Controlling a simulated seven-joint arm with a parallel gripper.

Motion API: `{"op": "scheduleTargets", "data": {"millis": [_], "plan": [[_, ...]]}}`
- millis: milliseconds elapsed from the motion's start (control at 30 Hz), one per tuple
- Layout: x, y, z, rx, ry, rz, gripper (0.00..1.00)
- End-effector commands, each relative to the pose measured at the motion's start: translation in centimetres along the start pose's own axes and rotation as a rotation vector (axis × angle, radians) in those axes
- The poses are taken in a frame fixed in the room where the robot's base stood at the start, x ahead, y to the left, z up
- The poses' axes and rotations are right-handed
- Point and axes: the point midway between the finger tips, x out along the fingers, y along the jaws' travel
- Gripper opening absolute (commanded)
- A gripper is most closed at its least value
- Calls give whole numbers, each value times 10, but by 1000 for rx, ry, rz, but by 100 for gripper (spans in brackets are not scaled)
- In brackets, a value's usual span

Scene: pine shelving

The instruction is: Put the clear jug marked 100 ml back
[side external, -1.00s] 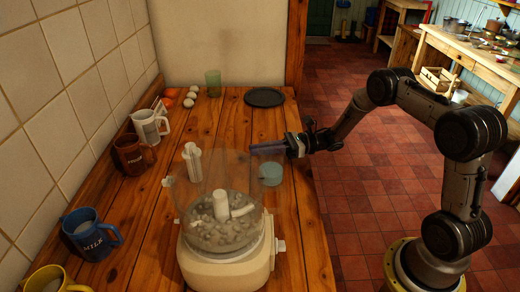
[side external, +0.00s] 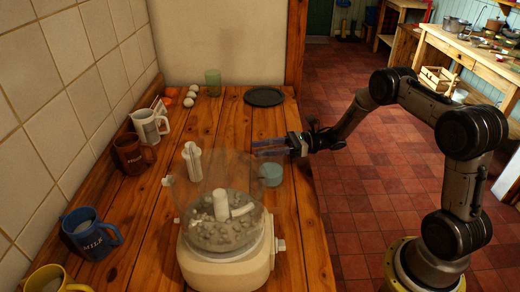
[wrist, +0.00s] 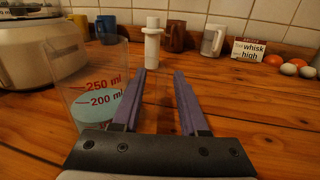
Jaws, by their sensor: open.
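A clear jug (wrist: 92,105) with pale blue contents stands on the wooden counter, left of my fingers in the wrist view. Its red marks read 250 ml and 200 ml; its lower part is hidden behind my gripper, and no 100 ml mark shows. In the side view the blue contents of the jug (side external: 271,175) show just below my fingers; its clear walls are hard to make out. My gripper (wrist: 165,75) is open, with nothing between its purple fingers. In the side view my gripper (side external: 268,147) reaches in over the counter's right edge.
A food processor (side external: 228,262) with grey chunks in its bowl stands in front. A white pusher (side external: 193,162) stands behind it. Several mugs line the tiled wall. A black disc (side external: 264,97), green glass (side external: 213,82), eggs and a whisk card (wrist: 260,50) are farther back.

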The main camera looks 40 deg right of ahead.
Motion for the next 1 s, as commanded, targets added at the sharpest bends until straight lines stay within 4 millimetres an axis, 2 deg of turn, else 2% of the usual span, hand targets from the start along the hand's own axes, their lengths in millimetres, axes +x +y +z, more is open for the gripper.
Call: {"op": "scheduleTargets", "data": {"millis": [400,600,767,867,1000], "plan": [[-83,-1,0,0,-1,-5,43],[-106,0,0,0,-1,-2,43],[-111,0,0,0,0,-1,43],[-108,-5,4,13,16,-20,43],[-90,-37,31,115,93,-160,43]]}}
